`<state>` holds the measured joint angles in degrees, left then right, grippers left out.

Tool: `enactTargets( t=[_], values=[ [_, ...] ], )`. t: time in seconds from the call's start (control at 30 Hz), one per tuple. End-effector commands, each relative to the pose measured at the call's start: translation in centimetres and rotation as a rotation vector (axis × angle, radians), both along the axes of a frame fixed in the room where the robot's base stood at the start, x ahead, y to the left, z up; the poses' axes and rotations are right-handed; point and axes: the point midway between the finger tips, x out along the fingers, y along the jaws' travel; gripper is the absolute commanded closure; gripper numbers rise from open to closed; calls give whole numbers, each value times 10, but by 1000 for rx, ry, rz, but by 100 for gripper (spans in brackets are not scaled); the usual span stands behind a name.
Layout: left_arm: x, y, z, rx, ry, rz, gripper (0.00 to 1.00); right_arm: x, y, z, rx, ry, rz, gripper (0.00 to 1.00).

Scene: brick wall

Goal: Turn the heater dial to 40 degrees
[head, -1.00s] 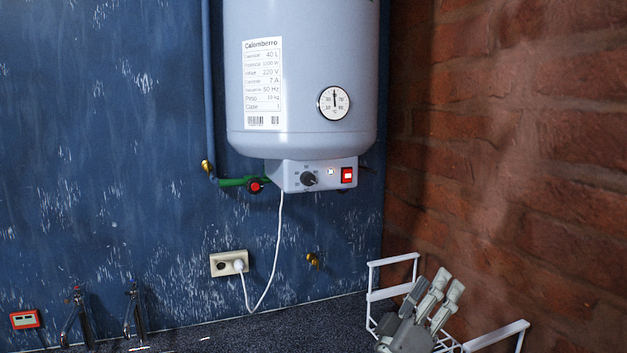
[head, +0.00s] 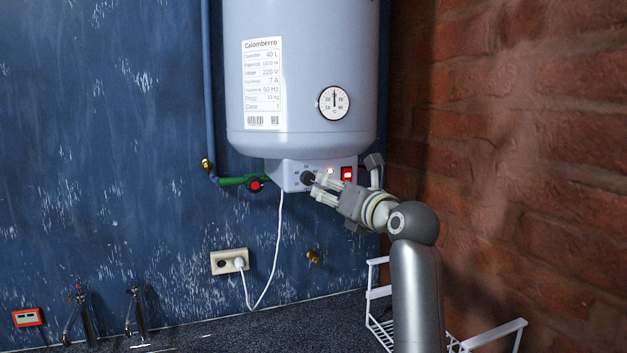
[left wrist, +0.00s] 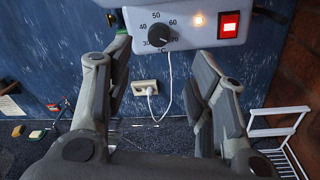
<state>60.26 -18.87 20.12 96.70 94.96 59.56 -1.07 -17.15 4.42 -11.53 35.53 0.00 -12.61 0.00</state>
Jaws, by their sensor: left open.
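The heater dial (head: 308,178) is a round black knob on the grey control box under the water heater (head: 300,70). In the left wrist view the dial (left wrist: 157,37) has a printed scale from 30 to 70 around it; its exact setting is hard to read. My left gripper (head: 318,188) is at the box, its fingertips close to the dial's lower right. In the left wrist view my left gripper (left wrist: 160,70) is open and empty, with the dial beyond the gap between the fingers. Contact is not visible. My right gripper is not in view.
A lit red switch (head: 347,174) and a small orange light (head: 331,171) sit right of the dial. A white cable hangs to the socket (head: 229,262). A white wire rack (head: 378,292) stands below, near the brick wall.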

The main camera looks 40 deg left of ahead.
Motion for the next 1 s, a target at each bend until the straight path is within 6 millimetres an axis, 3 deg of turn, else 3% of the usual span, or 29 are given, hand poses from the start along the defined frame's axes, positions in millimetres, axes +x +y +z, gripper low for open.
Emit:
enactTargets(
  t=[0.5, 0.7, 0.97, 1.0],
  values=[
    [32, 82, 4, 5, 5, 4, 49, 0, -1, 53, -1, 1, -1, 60],
    [37, 94, 2, 5, 2, 3, 49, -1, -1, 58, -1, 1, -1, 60],
    [38, 95, 0, 5, 1, 3, 49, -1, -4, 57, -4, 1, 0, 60],
    [38, 95, 0, 5, 1, 3, 53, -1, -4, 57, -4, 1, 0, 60]
  ],
)
